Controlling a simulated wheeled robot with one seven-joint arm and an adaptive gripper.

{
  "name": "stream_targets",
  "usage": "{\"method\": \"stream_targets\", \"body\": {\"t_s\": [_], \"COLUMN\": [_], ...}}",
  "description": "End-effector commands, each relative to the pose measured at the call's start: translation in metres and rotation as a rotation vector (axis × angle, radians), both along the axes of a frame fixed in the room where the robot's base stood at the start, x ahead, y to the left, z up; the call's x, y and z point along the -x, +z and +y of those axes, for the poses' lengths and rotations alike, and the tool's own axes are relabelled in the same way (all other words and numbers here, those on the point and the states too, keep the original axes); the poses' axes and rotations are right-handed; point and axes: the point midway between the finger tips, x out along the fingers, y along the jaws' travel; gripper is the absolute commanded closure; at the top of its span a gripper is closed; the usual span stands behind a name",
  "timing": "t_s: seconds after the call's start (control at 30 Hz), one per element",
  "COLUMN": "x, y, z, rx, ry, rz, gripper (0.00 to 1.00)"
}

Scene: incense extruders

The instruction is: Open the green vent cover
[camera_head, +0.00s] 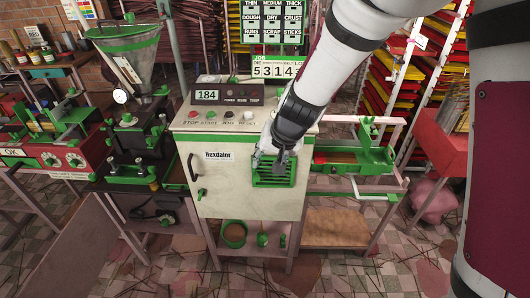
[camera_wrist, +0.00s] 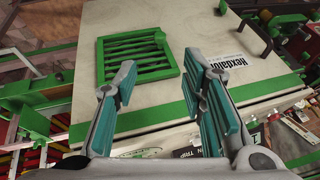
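The green vent cover (camera_head: 275,176) is a square slatted grille on the right side of the pale cabinet's front (camera_head: 225,190). It looks flat against the panel. My gripper (camera_head: 279,158) is in front of the cabinet, over the upper part of the vent cover in the head view. In the wrist view my gripper (camera_wrist: 166,78) has its teal-padded fingers spread apart with nothing between them. I see no contact with the vent cover.
A control box with a 184 display (camera_head: 207,95) and a row of buttons top the cabinet. A black handle (camera_head: 193,167) is on the front's left. A green-framed bench (camera_head: 355,160) stands right, a hopper machine (camera_head: 130,60) left. A green bowl (camera_head: 234,234) sits on the shelf below.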

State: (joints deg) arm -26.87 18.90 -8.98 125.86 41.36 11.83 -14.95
Motion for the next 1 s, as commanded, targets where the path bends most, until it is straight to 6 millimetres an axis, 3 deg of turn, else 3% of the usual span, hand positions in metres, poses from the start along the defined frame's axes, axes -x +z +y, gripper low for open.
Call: {"method": "stream_targets", "body": {"t_s": [0.17,0.63,1.0], "x": [-0.008,-0.042,-0.053], "y": [-0.018,-0.098,-0.123], "z": [0.004,0.023,0.031], "rx": [0.001,0.0,0.0], "ry": [-0.001,-0.002,-0.001], "rz": [0.002,0.004,0.001], "gripper": [0.62,0.62,0.62]}}
